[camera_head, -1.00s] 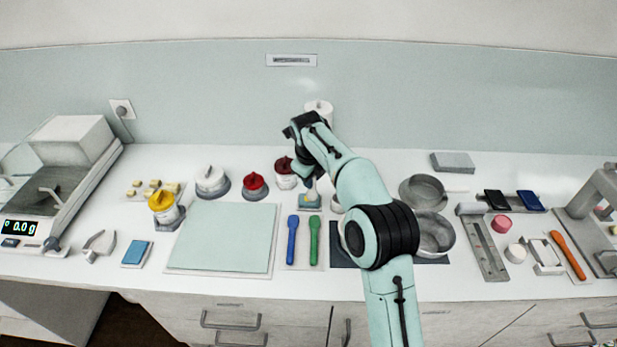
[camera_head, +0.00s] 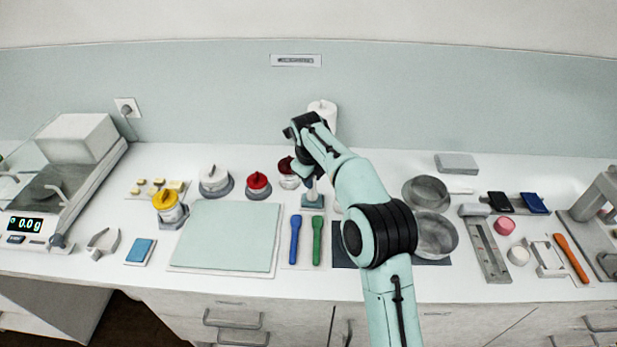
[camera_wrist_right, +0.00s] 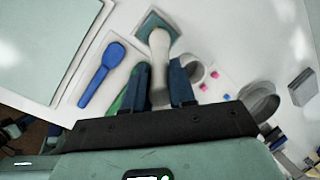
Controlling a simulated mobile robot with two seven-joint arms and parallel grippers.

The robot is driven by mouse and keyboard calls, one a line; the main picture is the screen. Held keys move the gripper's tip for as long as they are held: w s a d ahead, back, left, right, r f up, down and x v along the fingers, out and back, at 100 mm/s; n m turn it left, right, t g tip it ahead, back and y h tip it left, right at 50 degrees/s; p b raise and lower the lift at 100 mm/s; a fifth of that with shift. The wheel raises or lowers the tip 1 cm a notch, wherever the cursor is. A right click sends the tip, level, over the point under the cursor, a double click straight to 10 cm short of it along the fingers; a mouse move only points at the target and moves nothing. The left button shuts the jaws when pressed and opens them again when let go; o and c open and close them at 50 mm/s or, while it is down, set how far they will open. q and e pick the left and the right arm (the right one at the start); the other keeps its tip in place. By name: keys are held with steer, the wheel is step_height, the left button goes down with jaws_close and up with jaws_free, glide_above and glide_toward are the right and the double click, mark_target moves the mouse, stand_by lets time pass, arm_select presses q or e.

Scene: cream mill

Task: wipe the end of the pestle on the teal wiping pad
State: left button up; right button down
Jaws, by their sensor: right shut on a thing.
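The teal wiping pad (camera_head: 312,205) lies flat on the counter behind the blue and green spatulas, and it also shows at the top of the right wrist view (camera_wrist_right: 150,20). My right gripper (camera_head: 308,178) is above the pad, shut on the pale pestle (camera_head: 313,190). In the right wrist view the pestle (camera_wrist_right: 160,48) runs out between the two dark fingers (camera_wrist_right: 162,84), and its rounded end overlaps the pad. The end looks to be at the pad's surface, but I cannot tell for sure whether it touches. My left gripper is not in view.
A blue spatula (camera_head: 295,240) and a green spatula (camera_head: 318,240) lie just in front of the pad. Red-lidded jars (camera_head: 258,184) stand to the left, near a large pale board (camera_head: 225,237). Metal bowls (camera_head: 427,190) stand to the right, beyond my forearm.

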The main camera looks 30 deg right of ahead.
steer(key=shift+s+d, duration=0.4)
steer(key=shift+d, duration=0.15)
steer(key=shift+w+a, duration=0.25)
steer(key=shift+a, duration=0.1)
steer(key=shift+s+d, duration=0.25)
steer(key=shift+d, duration=0.1)
stand_by(1.4)
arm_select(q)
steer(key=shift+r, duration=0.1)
